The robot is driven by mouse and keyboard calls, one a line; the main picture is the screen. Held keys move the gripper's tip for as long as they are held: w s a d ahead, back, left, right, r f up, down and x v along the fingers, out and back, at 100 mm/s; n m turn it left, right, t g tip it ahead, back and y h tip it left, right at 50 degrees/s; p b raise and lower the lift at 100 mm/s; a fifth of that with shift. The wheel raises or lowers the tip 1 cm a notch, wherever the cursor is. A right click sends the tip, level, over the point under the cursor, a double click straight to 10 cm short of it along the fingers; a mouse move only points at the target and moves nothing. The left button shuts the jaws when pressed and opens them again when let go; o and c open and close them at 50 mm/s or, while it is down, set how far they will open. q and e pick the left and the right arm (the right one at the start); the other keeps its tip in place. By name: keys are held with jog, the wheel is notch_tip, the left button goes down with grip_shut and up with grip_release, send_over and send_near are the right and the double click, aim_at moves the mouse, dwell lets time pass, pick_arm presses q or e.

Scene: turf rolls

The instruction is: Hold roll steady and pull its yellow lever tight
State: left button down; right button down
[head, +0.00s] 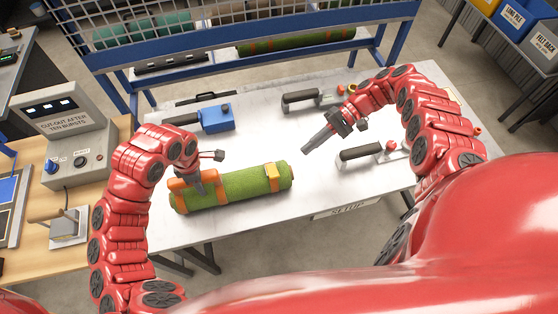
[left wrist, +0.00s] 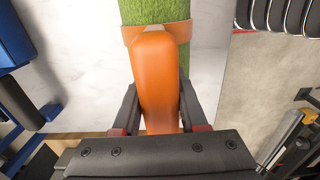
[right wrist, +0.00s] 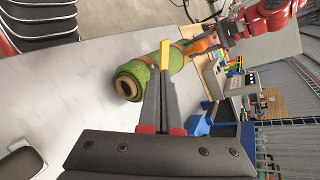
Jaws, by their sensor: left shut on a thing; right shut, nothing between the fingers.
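The green turf roll (head: 235,187) lies on the white table, its orange handle near the left end and its yellow lever (head: 272,176) near the right end. My left gripper (head: 193,183) is shut on the orange handle (left wrist: 155,70), which shows between its fingers in the left wrist view. My right gripper (head: 306,150) is shut and empty, above the table, apart from the roll at its upper right. In the right wrist view the yellow lever (right wrist: 165,54) shows upright beyond the fingertips, by the roll's spiral end (right wrist: 128,87).
A blue tool (head: 214,118) and black-handled tools (head: 300,98) (head: 360,152) lie on the white table (head: 250,145). A blue rack (head: 240,45) with more rolls stands behind. A grey control box (head: 78,130) stands on the wooden bench at left.

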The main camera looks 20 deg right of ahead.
jog(key=w+a+r+n+g+h, duration=0.1)
jog(key=w+r+n, duration=0.15)
jog(key=n, duration=0.65)
jog(key=w+a+r+n+h, duration=0.15)
jog(key=r+n, duration=0.25)
jog(key=n, duration=0.7)
send_over(272, 171)
jog(key=w+d, duration=0.2)
jog(key=w, duration=0.1)
notch_tip(272, 171, down, 5)
jog(key=shift+s+f, duration=0.9)
jog(key=shift+f, duration=0.25)
jog(key=shift+s+f+h, duration=0.25)
jog(key=shift+s+f, duration=0.1)
jog(key=shift+f, duration=0.2)
jog(key=shift+s+f, duration=0.55)
jog(key=shift+w, duration=0.1)
